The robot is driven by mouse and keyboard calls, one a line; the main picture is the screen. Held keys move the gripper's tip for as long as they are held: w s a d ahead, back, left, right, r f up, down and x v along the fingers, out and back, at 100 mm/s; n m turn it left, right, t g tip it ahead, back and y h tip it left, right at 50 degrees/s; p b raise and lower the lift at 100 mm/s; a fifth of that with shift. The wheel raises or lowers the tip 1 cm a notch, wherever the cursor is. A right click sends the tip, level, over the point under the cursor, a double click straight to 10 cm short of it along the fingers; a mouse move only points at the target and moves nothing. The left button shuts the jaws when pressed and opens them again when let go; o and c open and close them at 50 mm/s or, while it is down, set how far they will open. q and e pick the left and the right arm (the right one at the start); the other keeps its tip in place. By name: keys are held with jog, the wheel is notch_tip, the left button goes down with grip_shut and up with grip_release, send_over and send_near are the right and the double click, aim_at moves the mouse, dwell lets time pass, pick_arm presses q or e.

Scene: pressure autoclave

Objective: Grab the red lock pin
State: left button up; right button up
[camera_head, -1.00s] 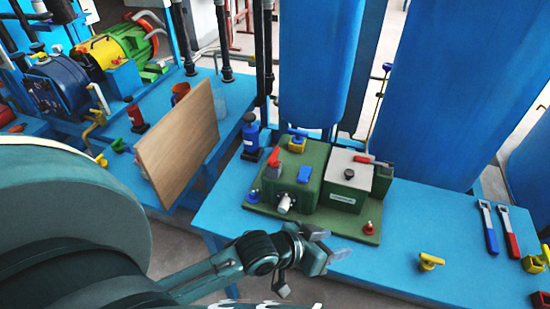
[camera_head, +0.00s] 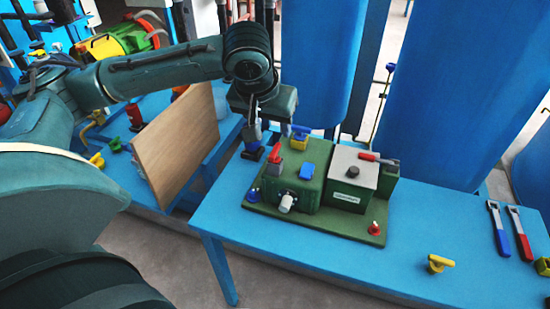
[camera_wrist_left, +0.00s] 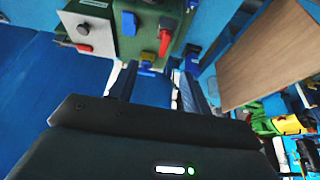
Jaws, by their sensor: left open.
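Several red parts show in the head view, and I cannot tell for sure which is the lock pin. A small red knob (camera_head: 375,228) stands at the front right corner of the green base plate (camera_head: 340,229). A red handle (camera_head: 274,160) is on the left of the green housing (camera_head: 300,190). My left gripper (camera_head: 262,135) points down, open and empty, above the table behind the plate's left end. It is apart from the small red knob. In the left wrist view its open fingers (camera_wrist_left: 155,88) face the fixture's yellow part (camera_wrist_left: 163,42). My right gripper is out of view.
A grey box with a red lever (camera_head: 368,157) sits beside the housing. A wooden board (camera_head: 180,145) stands left of the blue table. Blue tanks rise behind. A yellow valve (camera_head: 439,263) and blue and red-handled tools lie right. The front of the table is mostly clear.

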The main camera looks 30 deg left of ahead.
aim_at(275, 150)
pick_arm(q)
jog(key=x, duration=0.7)
jog(key=shift+w+a+f+b, duration=0.2)
jog(key=shift+a+f+b, duration=0.05)
jog(key=shift+f+b, duration=0.1)
jog(key=x, duration=0.5)
jog(key=shift+a, duration=0.25)
jog(key=shift+s, duration=0.1)
grip_shut()
